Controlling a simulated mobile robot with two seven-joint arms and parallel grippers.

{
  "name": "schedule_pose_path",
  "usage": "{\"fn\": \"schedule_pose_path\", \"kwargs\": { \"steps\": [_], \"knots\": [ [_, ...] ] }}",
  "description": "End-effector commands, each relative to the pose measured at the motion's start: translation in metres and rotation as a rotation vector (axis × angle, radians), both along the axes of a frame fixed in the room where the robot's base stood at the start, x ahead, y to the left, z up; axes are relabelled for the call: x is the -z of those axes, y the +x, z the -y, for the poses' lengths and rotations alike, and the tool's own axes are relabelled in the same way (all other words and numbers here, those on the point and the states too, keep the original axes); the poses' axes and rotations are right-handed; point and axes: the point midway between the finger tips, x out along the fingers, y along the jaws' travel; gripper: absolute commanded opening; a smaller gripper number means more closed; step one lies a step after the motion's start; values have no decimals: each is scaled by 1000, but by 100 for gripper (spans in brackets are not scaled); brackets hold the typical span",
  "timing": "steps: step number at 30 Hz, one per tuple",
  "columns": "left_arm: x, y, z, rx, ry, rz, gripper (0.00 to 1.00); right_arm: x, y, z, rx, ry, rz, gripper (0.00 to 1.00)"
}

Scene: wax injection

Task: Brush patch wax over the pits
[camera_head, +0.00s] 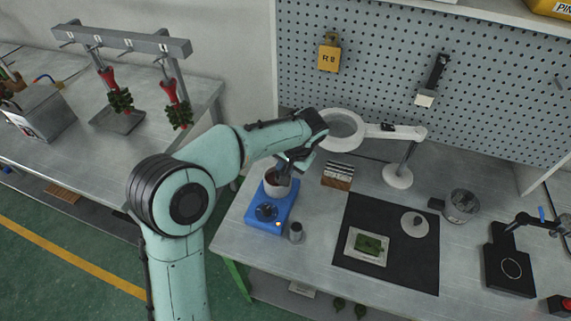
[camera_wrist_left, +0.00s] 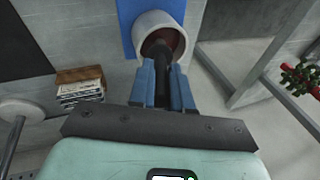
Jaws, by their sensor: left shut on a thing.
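My left gripper (camera_head: 284,166) is above the light-coloured wax pot (camera_head: 277,188) on the blue heater (camera_head: 265,214). In the left wrist view the gripper (camera_wrist_left: 163,66) is shut on a dark handle (camera_wrist_left: 174,69), probably the brush. Its far end goes into the pot (camera_wrist_left: 153,26), whose inside is dark red; the bristles are hidden. The green wax piece (camera_head: 368,245) lies on a pale tray (camera_head: 350,256) on the black mat (camera_head: 398,277); pits on it are too small to tell. My right gripper is out of view.
A ring magnifier lamp (camera_head: 397,177) stands behind the mat. A small grey cup (camera_head: 296,232) stands beside the heater, and a wood-and-white block (camera_head: 338,175) lies behind. A round pale disc (camera_head: 415,224) and a metal tin (camera_head: 461,206) are to the right. Red-and-green wax trees (camera_head: 121,101) hang at left.

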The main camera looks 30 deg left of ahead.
Motion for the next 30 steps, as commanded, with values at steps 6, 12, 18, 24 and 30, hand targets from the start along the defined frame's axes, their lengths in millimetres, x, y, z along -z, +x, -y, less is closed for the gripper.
{"fn": "schedule_pose_path", "kwargs": {
  "steps": [6,12,18,24,30],
  "knots": [
    [-1,0,0,0,0,1,0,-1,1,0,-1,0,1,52],
    [-1,0,0,0,0,1,0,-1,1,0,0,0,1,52],
    [-1,0,0,0,0,1,0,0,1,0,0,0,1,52],
    [2,0,0,0,0,0,0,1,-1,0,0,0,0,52],
    [4,0,0,0,0,0,0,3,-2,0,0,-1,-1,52]
  ]
}}
